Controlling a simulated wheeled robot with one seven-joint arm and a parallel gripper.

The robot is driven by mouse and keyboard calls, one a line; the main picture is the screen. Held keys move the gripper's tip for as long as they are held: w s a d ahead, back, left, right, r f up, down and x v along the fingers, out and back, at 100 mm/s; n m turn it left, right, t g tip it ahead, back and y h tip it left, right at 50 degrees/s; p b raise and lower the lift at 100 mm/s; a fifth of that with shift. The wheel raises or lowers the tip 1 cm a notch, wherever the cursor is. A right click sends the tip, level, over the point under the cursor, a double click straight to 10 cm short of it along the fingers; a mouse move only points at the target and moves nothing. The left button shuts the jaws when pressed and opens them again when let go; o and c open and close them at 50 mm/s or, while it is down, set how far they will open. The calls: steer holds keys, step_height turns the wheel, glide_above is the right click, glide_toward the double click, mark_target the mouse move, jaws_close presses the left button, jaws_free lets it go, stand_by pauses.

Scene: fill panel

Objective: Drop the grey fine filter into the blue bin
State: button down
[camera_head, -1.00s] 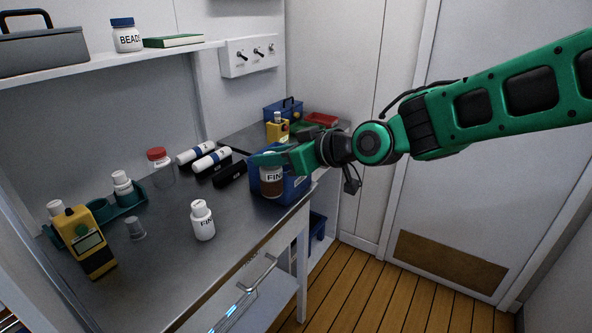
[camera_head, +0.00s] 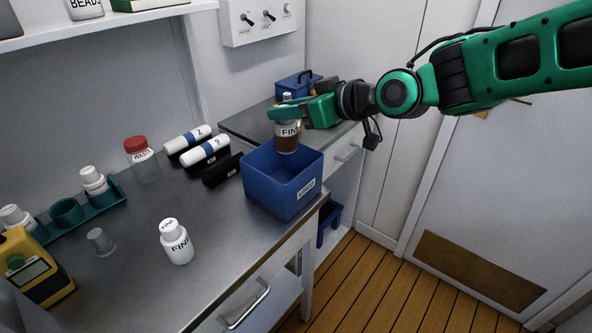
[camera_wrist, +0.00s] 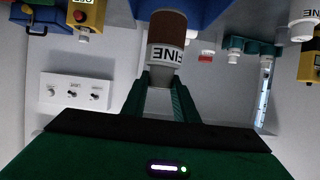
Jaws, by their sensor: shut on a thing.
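My gripper (camera_head: 286,113) is shut on the grey fine filter (camera_head: 287,142), a bottle shape with a grey neck, a white FINE label and a brown lower part. It hangs roughly upright above the blue bin (camera_head: 262,190), its lower end near the height of the bin's back rim. In the wrist view the fingers (camera_wrist: 161,88) close on the filter's grey neck, and the brown body (camera_wrist: 167,28) points towards the blue bin. The bin is open-topped, labelled USED, at the bench's right front corner. The part of its floor that shows looks empty.
A white FINE bottle (camera_head: 176,242) stands on the bench (camera_head: 130,290). A teal rack (camera_head: 68,211), a red-capped jar (camera_head: 142,160), white cylinders (camera_head: 204,151) and a yellow meter (camera_head: 33,268) stand to the left. A blue toolbox (camera_head: 295,86) is behind the gripper.

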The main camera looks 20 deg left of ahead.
mark_target(296, 133)
steer(key=shift+w+f, duration=0.15)
steer(key=shift+f, duration=0.3)
steer(key=shift+w+d+f, duration=0.1)
steer(key=shift+d+f, duration=0.05)
steer(key=shift+f, duration=1.1)
steer(key=shift+d+f, duration=0.1)
steer(key=shift+f, duration=1.15)
steer(key=c, duration=1.3)
jaws_free()
steer(key=shift+c, duration=0.2)
steer(key=v, duration=1)
steer(key=shift+d, duration=0.35)
steer(key=shift+r, duration=0.1)
